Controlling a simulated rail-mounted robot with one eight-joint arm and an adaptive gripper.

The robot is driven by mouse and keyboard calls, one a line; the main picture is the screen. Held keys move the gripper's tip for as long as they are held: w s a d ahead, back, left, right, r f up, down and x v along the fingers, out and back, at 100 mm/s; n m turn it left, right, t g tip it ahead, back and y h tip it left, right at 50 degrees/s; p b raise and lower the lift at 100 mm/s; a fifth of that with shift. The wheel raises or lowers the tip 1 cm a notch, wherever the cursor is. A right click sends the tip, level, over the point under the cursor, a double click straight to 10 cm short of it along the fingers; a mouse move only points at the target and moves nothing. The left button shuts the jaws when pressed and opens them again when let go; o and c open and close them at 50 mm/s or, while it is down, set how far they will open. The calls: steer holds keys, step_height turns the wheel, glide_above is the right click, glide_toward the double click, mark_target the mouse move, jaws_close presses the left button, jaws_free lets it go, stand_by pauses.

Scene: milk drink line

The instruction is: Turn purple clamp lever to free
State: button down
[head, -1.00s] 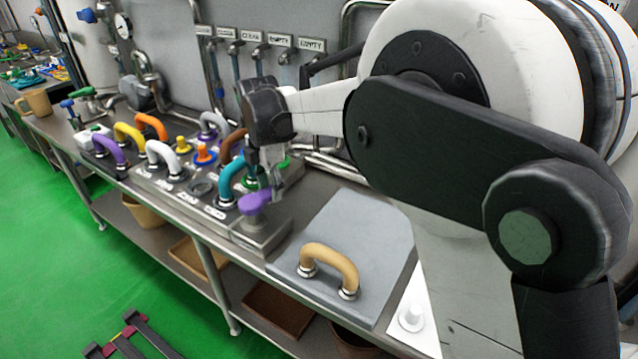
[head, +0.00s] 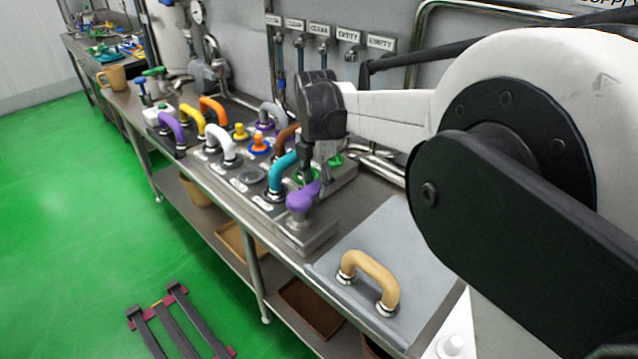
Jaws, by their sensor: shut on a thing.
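The purple clamp lever (head: 302,199) sits on top of a grey metal block (head: 304,236) at the near right end of the fixture bench. My gripper (head: 318,172) points down from the dark wrist above it. Its fingers are shut on the upper right part of the purple lever. The lever is tilted up toward the fingers. The finger tips partly hide the lever's far end.
A teal handle (head: 284,172) stands close left of my gripper, with a brown handle (head: 287,138) behind. A grey plate with a tan handle (head: 370,277) lies to the right. Labelled pipes (head: 320,55) line the wall behind. The green floor (head: 80,250) in front is mostly clear.

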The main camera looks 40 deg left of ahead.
mark_target(316, 185)
steer(key=c, duration=1.3)
jaws_free()
steer(key=shift+a, duration=0.1)
steer(key=shift+r, duration=0.1)
step_height(316, 185, up, 12)
steer(key=shift+f, duration=0.1)
